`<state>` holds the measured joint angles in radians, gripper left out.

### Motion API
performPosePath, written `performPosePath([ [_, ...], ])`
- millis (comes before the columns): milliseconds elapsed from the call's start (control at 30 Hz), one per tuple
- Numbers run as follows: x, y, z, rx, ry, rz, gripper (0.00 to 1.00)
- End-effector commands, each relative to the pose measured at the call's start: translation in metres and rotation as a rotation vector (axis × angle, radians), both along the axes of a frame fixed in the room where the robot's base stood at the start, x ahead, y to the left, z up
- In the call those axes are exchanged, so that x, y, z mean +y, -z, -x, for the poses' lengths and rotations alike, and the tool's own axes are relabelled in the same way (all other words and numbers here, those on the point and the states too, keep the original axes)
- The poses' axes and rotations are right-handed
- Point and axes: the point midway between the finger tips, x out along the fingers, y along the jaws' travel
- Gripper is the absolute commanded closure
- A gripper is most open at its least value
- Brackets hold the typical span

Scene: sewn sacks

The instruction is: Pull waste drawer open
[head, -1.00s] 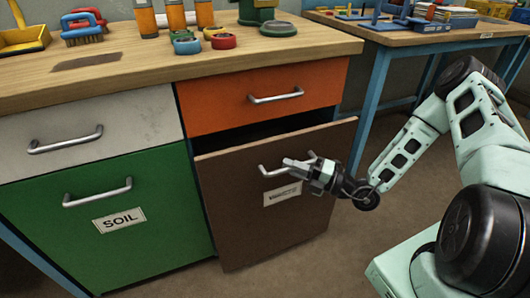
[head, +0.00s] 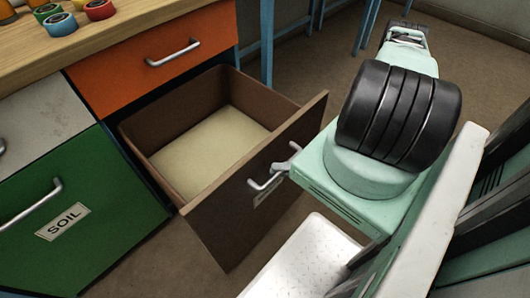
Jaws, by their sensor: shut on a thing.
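The brown waste drawer (head: 226,217) stands pulled well out of the cabinet, below the orange drawer. Its inside (head: 208,148) shows a pale, bare floor with nothing on it. The silver bar handle (head: 262,184) is on its front panel, with a label partly hidden under it. My gripper (head: 284,167) is at the right part of this handle and shut on it. Most of the gripper and wrist is hidden behind my mint-green arm.
The orange drawer (head: 150,62), the green SOIL drawer (head: 75,215) and the white drawer (head: 35,135) are closed. Small round tins (head: 98,10) stand on the wooden worktop (head: 40,52). Blue table legs (head: 267,45) stand behind. Open floor (head: 480,85) lies at the upper right.

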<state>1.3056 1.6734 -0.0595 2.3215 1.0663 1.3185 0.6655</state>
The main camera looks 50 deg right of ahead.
Motion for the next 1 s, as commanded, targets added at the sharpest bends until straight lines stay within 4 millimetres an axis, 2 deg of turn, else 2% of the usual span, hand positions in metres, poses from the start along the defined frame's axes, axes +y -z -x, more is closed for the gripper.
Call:
performPosePath([
  [200, -0.001, 0.000, 0.015, -0.003, 0.002, 0.001, 1.00],
  [567, -0.002, 0.000, 0.017, -0.003, 0.003, 0.002, 1.00],
  [600, -0.002, 0.000, 0.017, -0.003, 0.003, 0.002, 0.80],
  [667, -0.002, 0.000, 0.017, -0.003, 0.003, 0.002, 0.64],
  [1000, -0.003, 0.001, 0.018, -0.001, 0.001, 0.002, 0.64],
])
